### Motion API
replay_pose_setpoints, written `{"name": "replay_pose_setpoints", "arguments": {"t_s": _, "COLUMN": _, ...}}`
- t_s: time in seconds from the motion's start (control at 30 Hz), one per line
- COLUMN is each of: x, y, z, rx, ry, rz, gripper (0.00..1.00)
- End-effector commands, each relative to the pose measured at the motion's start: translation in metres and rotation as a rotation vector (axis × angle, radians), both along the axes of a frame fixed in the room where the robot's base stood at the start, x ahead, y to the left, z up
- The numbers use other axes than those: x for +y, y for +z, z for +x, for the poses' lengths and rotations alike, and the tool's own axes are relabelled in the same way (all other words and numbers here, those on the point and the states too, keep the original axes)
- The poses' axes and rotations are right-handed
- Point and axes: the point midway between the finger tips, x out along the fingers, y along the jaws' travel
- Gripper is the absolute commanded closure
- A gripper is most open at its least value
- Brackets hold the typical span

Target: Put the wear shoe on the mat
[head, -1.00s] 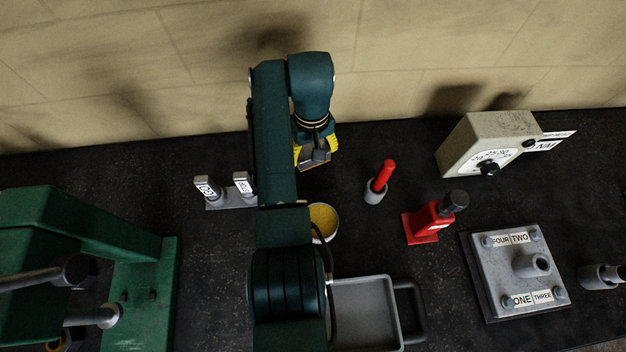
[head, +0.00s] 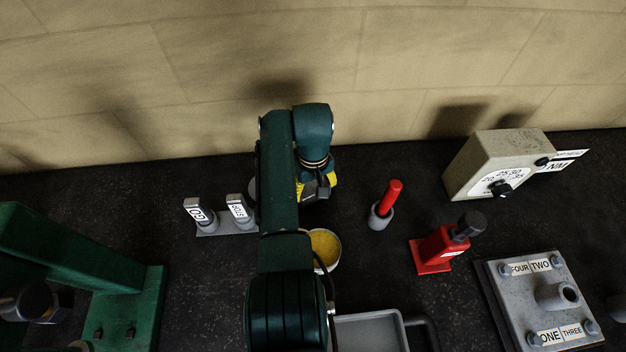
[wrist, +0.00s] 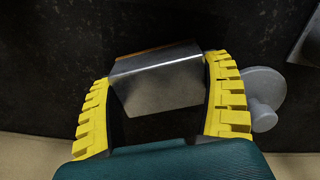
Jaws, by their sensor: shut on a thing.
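The wear shoe (wrist: 160,80) looks like a bent grey metal plate with a brownish far edge in the wrist view. My gripper (wrist: 158,72) is shut on it, with a yellow ribbed finger on each side. In the head view my gripper (head: 318,190) is behind my arm, towards the wall, and the shoe is mostly hidden there. Dark speckled sheeting (head: 215,285) covers the worktop; I cannot make out a separate mat on it. Whether the shoe touches the surface below is not clear.
A labelled grey stand (head: 225,221) is left of my arm. A round grey part (wrist: 262,90) lies beside the right finger. A yellow-filled bowl (head: 325,248), a red-handled tool in a cup (head: 385,207), a red jack (head: 440,250) and a tray (head: 370,333) are nearby.

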Motion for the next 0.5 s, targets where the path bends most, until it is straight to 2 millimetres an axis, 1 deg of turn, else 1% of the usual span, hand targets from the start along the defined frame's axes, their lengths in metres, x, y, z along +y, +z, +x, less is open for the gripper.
{"name": "replay_pose_setpoints", "arguments": {"t_s": 0.03, "x": 0.0000, "y": 0.0017, "z": 0.0034, "rx": -0.013, "ry": 0.000, "rz": 0.000, "gripper": 0.58}}
{"name": "replay_pose_setpoints", "arguments": {"t_s": 0.33, "x": 0.0000, "y": -0.0007, "z": 0.0034, "rx": -0.013, "ry": 0.000, "rz": 0.000, "gripper": 0.58}}
{"name": "replay_pose_setpoints", "arguments": {"t_s": 0.37, "x": 0.0000, "y": -0.0049, "z": 0.0009, "rx": -0.004, "ry": 0.000, "rz": 0.000, "gripper": 0.14}}
{"name": "replay_pose_setpoints", "arguments": {"t_s": 0.43, "x": 0.0000, "y": -0.0046, "z": 0.0009, "rx": -0.004, "ry": 0.000, "rz": 0.000, "gripper": 0.00}}
{"name": "replay_pose_setpoints", "arguments": {"t_s": 0.5, "x": 0.0000, "y": -0.0045, "z": 0.0009, "rx": -0.004, "ry": 0.000, "rz": 0.000, "gripper": 0.00}}
